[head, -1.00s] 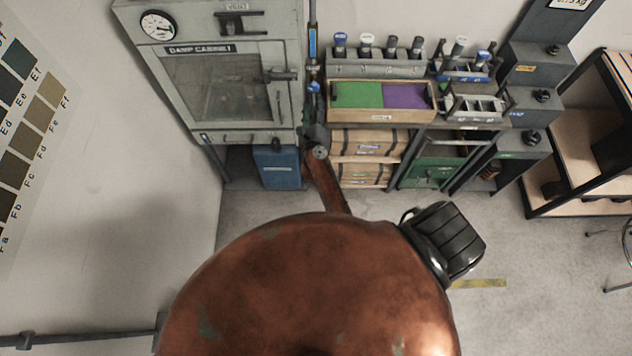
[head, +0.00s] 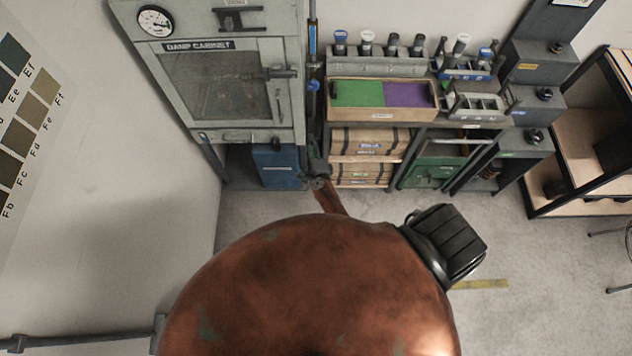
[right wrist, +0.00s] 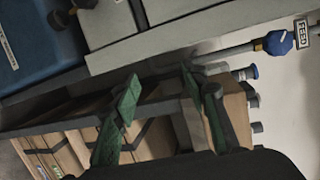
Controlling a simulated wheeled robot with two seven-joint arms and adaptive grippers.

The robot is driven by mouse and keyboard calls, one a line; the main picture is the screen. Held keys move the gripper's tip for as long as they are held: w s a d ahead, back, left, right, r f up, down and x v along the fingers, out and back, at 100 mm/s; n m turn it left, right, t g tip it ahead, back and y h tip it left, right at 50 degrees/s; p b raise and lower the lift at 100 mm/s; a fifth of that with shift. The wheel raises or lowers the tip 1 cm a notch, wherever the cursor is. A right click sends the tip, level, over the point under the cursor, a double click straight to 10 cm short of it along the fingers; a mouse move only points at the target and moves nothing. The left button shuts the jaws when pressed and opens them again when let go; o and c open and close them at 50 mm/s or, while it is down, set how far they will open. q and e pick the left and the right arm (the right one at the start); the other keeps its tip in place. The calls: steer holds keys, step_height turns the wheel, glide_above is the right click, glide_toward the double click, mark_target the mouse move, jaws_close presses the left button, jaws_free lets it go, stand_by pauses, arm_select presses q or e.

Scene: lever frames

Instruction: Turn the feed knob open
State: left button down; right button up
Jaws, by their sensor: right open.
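The feed knob (right wrist: 280,42) is a blue knob on a pale pipe beside a FEED label (right wrist: 303,33), at the upper right of the right wrist view. In the head view a small blue knob (head: 313,86) sits on the vertical pipe right of the damp cabinet. My right gripper (head: 318,166) is below that knob in the picture, small and dark. In the right wrist view the gripper's (right wrist: 160,82) green-padded fingers are spread with nothing between them, and the knob is beyond them to the right, apart. My left gripper is not in view.
The damp cabinet (head: 282,60) stands left of the pipe, with a blue box (head: 278,166) below it. A shelf right of the pipe holds a green and purple tray (head: 380,114), with strapped boxes (head: 368,142) beneath. The floor in front (head: 530,240) is largely clear.

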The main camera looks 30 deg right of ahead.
steer(key=s+a+f+n+g+y, duration=0.1)
steer(key=s+f+n, duration=0.2)
steer(key=f, duration=0.4)
steer(key=s+a+f+n+g+y+b, duration=0.1)
steer(key=s+a+f+n+y, duration=0.1)
steer(key=s+f+n, duration=0.2)
steer(key=shift+s+f, duration=1.1)
steer(key=shift+f, duration=0.8)
steer(key=s+a+f+n+g+y+b, duration=0.1)
steer(key=s+f+n+g, duration=0.3)
steer(key=s+f, duration=0.7)
steer(key=s+f+n+g+y+b, duration=0.1)
steer(key=s+f+n+g+b, duration=0.15)
steer(key=s+f+n, duration=0.75)
steer(key=s+d+f+n+g, duration=0.1)
steer(key=s+f+g, duration=0.1)
steer(key=s, duration=1.1)
steer(key=s+d+f+n+g, duration=0.2)
steer(key=s+f+g, duration=0.1)
steer(key=s, duration=1)
steer(key=shift+f+b, duration=0.3)
steer(key=shift+b, duration=0.1)
